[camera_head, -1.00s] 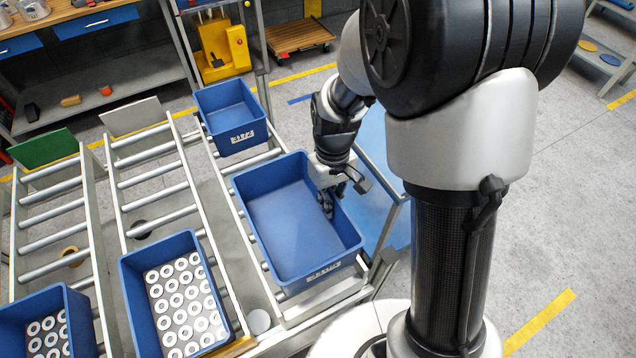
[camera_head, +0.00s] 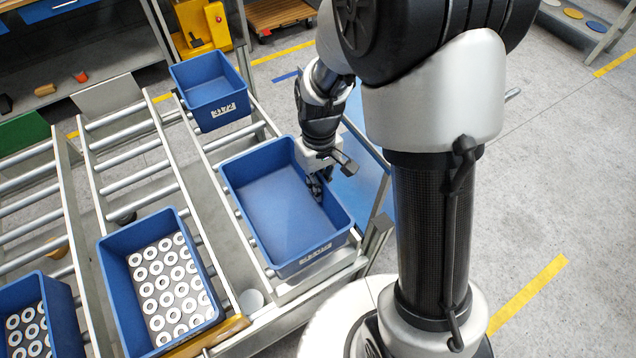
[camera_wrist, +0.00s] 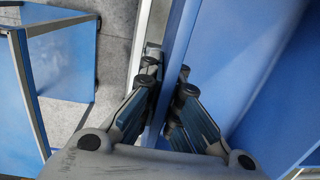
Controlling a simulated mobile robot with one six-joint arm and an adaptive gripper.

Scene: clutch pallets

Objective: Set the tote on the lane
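A large empty blue tote (camera_head: 232,193) is over the right-hand roller lane (camera_head: 250,245), lengthwise along it near the lane's front end. It looks level; whether its bottom touches the rollers is hidden. My gripper (camera_head: 317,186) is at the tote's right wall, fingers pointing down. In the wrist view, my gripper (camera_wrist: 168,72) has one finger on each side of the tote wall (camera_wrist: 181,40), and the fingertips look closed against it.
A smaller blue tote (camera_head: 222,113) stands farther back on the same lane. A blue tote of white rings (camera_head: 112,290) sits on the middle lane, another (camera_head: 65,310) at far left. A blue surface (camera_head: 362,185) lies right of the lane. Open floor is on the right.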

